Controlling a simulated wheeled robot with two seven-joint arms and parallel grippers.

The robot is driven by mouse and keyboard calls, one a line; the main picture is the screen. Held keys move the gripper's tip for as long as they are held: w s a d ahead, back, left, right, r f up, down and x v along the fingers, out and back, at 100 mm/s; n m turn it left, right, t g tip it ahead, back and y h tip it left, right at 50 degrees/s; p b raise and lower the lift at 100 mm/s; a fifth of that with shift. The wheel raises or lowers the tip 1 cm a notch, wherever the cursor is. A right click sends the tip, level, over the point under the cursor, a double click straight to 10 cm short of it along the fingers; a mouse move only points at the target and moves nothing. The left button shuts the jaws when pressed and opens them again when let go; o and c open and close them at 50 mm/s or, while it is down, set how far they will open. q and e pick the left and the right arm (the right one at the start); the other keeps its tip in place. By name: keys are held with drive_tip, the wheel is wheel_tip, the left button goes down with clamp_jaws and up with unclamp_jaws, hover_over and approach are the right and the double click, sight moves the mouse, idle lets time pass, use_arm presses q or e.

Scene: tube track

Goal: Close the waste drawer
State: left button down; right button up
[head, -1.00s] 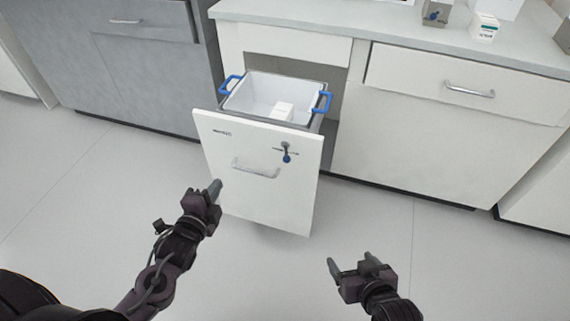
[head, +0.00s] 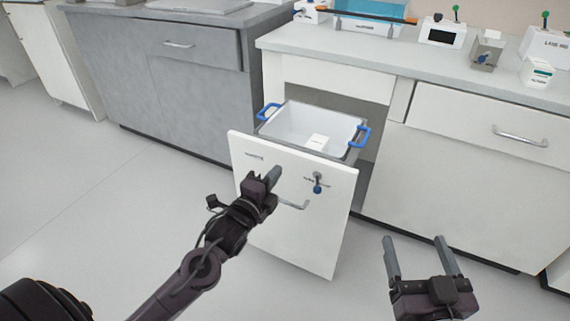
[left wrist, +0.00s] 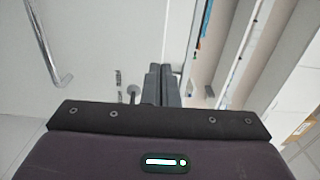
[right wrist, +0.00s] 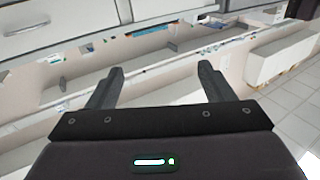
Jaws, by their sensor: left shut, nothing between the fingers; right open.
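The waste drawer (head: 290,238) is pulled out from under the counter, its white front facing me. It holds a white bin (head: 300,125) with blue handles and a small white box (head: 317,142) inside. A blue key-like piece (head: 317,186) hangs on the drawer front. My left gripper (head: 274,176) is shut and empty, in front of the drawer front and overlapping part of its handle (head: 296,205). I cannot tell whether it touches the front. In the left wrist view its fingers (left wrist: 162,82) are together. My right gripper (head: 420,245) is open and empty, low at the right of the drawer.
A closed white drawer (head: 480,130) with a metal handle is at right, and a grey cabinet (head: 195,100) stands at left. The countertop (head: 400,65) carries a blue tray (head: 372,18) and several small devices. The floor (head: 120,220) at left is clear.

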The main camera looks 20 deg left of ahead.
sight(290, 154)
use_arm(q)
drive_tip(key=w+b, duration=0.1)
drive_tip(key=w, duration=0.4)
drive_tip(key=shift+w+d, duration=0.1)
drive_tip(key=shift+w, duration=0.3)
use_arm(e)
wheel_tip(290, 154, up, 11)
drive_tip(key=s+d+t+y, duration=0.1)
drive_tip(key=t+y, duration=0.1)
drive_tip(key=t, duration=0.3)
drive_tip(key=shift+s+d, duration=0.2)
drive_tip(key=shift+s, duration=0.1)
